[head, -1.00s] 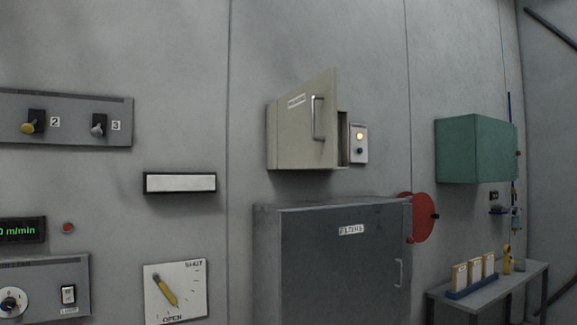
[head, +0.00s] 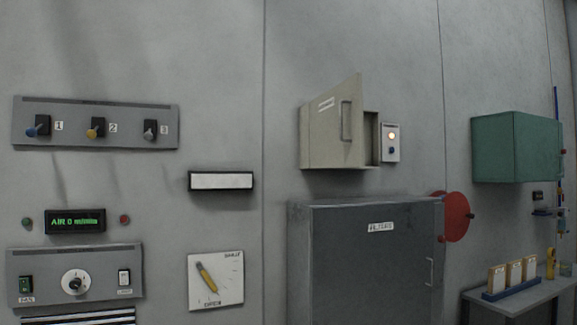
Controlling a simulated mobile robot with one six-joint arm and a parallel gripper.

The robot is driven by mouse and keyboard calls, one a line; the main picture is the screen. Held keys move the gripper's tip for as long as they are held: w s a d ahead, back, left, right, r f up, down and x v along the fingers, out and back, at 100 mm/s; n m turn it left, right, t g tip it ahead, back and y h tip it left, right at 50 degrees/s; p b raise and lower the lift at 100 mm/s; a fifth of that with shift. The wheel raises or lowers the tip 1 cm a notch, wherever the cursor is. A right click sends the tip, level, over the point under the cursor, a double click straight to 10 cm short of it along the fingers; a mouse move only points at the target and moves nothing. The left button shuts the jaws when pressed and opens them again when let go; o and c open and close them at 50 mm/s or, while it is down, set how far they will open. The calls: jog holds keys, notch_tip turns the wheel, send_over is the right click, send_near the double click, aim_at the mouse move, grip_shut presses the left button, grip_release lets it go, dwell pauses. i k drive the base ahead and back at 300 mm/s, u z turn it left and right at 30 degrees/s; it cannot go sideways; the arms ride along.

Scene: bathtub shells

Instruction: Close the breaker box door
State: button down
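A beige wall box stands open in the middle right of the head view, above a grey cabinet. Its door (head: 338,122) is hinged at the left and swung partly out, with a vertical bar handle (head: 346,121) near its free edge and a white label. A strip of the box's interior (head: 371,138) shows to the right of the door. The box bears no readable name. My gripper is not in view.
A green box (head: 515,147) and a small table (head: 515,299) are farther right. Switch panels (head: 95,122) are at left.

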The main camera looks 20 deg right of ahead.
aim_at(337, 139)
jog(key=z, duration=0.05)
jog(key=i, duration=1)
jog(key=u, duration=0.05)
